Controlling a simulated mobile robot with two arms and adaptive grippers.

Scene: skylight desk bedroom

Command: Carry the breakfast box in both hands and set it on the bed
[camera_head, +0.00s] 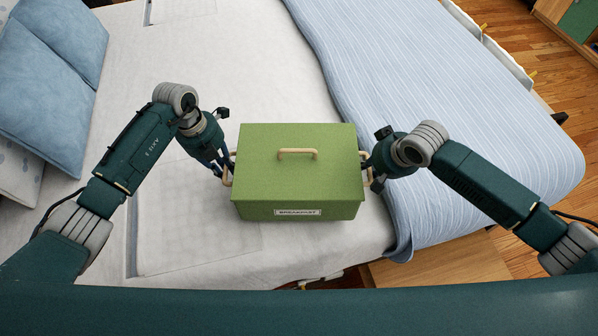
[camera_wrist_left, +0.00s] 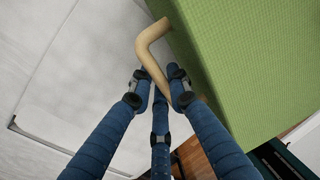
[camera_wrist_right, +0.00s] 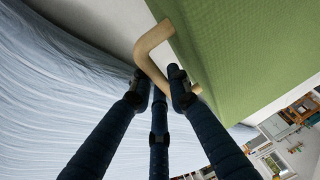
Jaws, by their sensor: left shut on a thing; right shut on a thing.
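The green breakfast box (camera_head: 298,186) has a label on its front, a tan handle on its lid and a tan handle on each side. It is over the white part of the bed (camera_head: 215,100), near the front edge; I cannot tell whether it touches the bed. My left gripper (camera_head: 226,168) is shut on the left side handle (camera_wrist_left: 151,52). My right gripper (camera_head: 370,171) is shut on the right side handle (camera_wrist_right: 152,40). The green side wall of the box also fills the upper right of both wrist views. The box looks roughly level.
A striped blue blanket (camera_head: 450,110) covers the right part of the bed. Blue pillows (camera_head: 45,90) lie at the far left. The white sheet behind the box is clear. A wooden floor (camera_head: 520,50) shows at the right.

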